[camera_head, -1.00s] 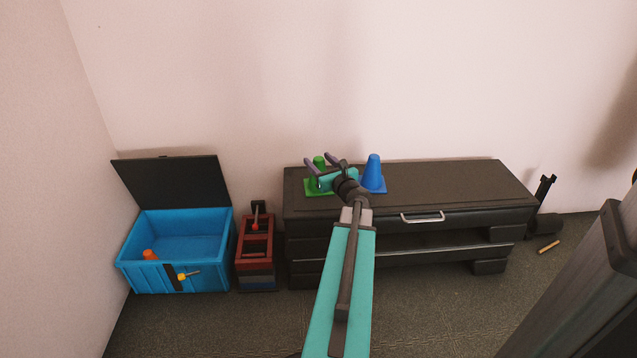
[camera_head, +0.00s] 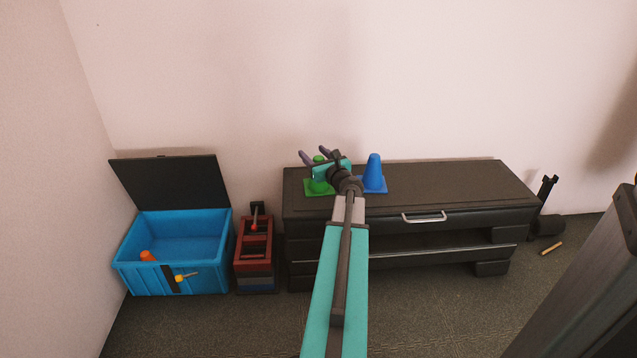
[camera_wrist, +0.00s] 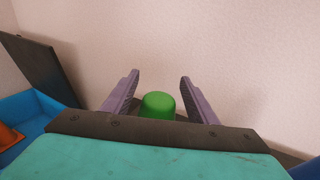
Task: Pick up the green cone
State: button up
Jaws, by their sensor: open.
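The green cone (camera_head: 318,187) stands on the left end of the dark cabinet top, partly hidden behind my gripper in the head view. In the wrist view the rounded top of the green cone (camera_wrist: 158,104) shows between the two fingers, with its lower part hidden by my gripper's body. My gripper (camera_head: 314,155) is open, its purple fingers spread apart. In the wrist view my gripper (camera_wrist: 157,82) has one finger on each side of the cone, with a visible gap to each. Whether the fingertips are beyond or above the cone is hard to tell.
A blue cone (camera_head: 374,172) stands close to the right on the cabinet (camera_head: 450,182). A wall (camera_head: 420,80) rises right behind. An open blue bin (camera_head: 140,278) holding an orange cone (camera_head: 147,256) and a stack of crates (camera_head: 254,266) stand to the left.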

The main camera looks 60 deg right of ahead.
jog(key=shift+c, duration=0.5)
grip_shut()
jog(key=s+a+r+p, duration=0.5)
jog(key=s+a+p, duration=0.4)
jog(key=p, duration=0.8)
jog(key=s, duration=0.3)
jog(key=shift+s+a+p, duration=0.2)
jog(key=shift+a+p, duration=0.1)
dwell(0.3)
jog(key=shift+s+a, duration=0.1)
